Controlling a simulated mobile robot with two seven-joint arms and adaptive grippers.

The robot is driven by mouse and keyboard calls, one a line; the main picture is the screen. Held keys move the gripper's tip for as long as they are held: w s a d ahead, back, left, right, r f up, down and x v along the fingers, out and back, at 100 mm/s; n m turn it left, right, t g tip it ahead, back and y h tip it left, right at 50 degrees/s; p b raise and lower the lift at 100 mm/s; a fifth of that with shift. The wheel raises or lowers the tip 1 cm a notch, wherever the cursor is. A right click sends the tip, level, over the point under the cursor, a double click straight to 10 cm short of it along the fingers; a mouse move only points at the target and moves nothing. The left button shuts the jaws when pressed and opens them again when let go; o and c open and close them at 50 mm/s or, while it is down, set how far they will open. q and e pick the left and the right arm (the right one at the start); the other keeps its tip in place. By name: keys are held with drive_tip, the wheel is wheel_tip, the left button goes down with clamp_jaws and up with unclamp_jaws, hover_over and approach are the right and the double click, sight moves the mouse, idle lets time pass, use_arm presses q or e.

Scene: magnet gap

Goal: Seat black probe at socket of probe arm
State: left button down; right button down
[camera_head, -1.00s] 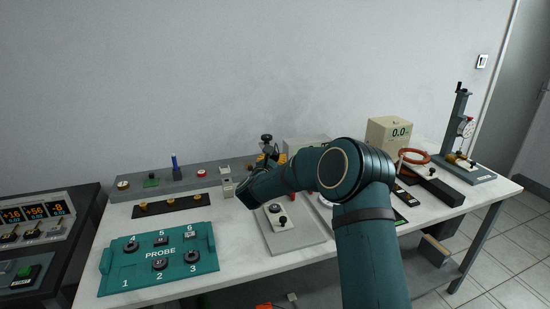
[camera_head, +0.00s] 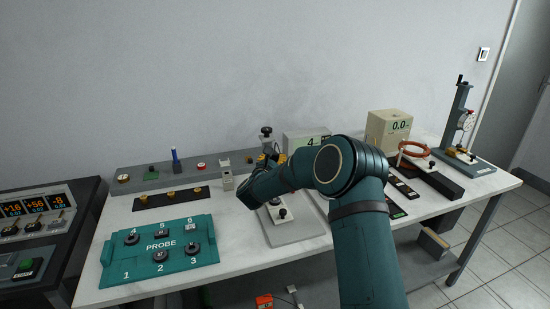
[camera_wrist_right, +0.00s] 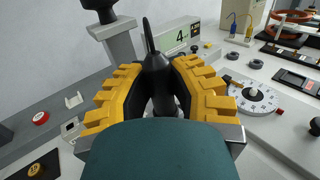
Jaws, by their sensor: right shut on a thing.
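My right gripper (camera_wrist_right: 160,95) has yellow ribbed jaws and is shut on the black probe (camera_wrist_right: 156,68). The probe stands roughly upright in the right wrist view, its thin tip pointing up and its lower part hidden by the gripper. A grey post with a black head (camera_wrist_right: 108,28) stands beyond and left of the probe tip, apart from it; it also shows in the head view (camera_head: 266,137). I cannot make out the probe arm's socket. In the head view my forearm hides most of the right gripper (camera_head: 266,162). My left gripper is not in view.
A teal PROBE tray (camera_head: 130,262) with several black pieces lies front left. A grey plate (camera_head: 290,233) with a small black knob lies below my wrist. A display box (camera_head: 296,139) stands behind. A white dial (camera_wrist_right: 254,99) and coil stand (camera_head: 438,180) are to the right.

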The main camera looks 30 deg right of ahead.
drive_tip(key=shift+f, duration=0.35)
drive_tip(key=c, duration=0.8)
unclamp_jaws()
drive_tip(key=shift+c, duration=0.2)
drive_tip(key=v, duration=1.2)
